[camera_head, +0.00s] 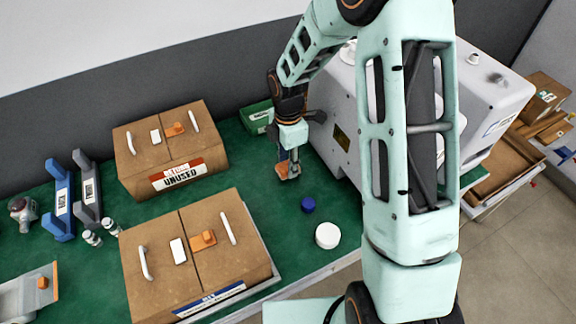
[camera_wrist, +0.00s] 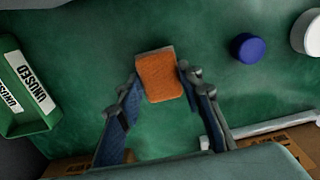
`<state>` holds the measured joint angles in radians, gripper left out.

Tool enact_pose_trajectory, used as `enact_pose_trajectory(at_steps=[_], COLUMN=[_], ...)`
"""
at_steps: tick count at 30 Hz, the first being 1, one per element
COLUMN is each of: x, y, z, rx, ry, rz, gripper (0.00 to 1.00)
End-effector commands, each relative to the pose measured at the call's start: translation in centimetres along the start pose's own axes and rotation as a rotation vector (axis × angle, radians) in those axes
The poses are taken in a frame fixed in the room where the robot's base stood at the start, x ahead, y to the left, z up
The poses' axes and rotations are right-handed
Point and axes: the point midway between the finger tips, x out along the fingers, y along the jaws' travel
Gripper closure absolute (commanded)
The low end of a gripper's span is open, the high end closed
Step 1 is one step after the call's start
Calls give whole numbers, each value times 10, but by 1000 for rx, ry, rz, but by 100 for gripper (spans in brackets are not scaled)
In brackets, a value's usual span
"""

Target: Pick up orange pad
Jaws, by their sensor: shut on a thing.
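The orange pad (camera_wrist: 160,77) is a small block with an orange face and a greyish edge. In the wrist view it sits between the two fingertips of my gripper (camera_wrist: 160,82), with a finger against each side. In the head view my gripper (camera_head: 288,172) points down over the green table, right of the box labelled UNUSED. The orange pad (camera_head: 281,171) shows at its fingertips there, partly covered by the fingers. My gripper is shut on the pad. I cannot tell whether the pad touches the table.
A blue cap (camera_head: 308,204) and a white round lid (camera_head: 327,235) lie right of my gripper. A green bin (camera_head: 257,117) stands behind it. Two cardboard boxes (camera_head: 138,172) (camera_head: 140,290) are to the left, and a white machine (camera_head: 338,110) to the right. Green table (camera_head: 265,215) is clear between.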

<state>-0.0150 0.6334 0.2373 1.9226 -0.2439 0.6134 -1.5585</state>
Motion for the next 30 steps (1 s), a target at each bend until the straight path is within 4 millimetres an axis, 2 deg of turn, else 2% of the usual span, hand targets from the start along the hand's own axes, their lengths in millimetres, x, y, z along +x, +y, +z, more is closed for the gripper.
enact_pose_trajectory(at_steps=[3, 16, 24, 30], x=[-20, -79, -98, -108], y=[0, -49, -91, -113], z=[0, -20, -39, -48], rx=[1, -1, -1, 0], ry=[-1, -3, -2, -2], rz=[4, 4, 2, 1], gripper=[86, 86, 86, 86])
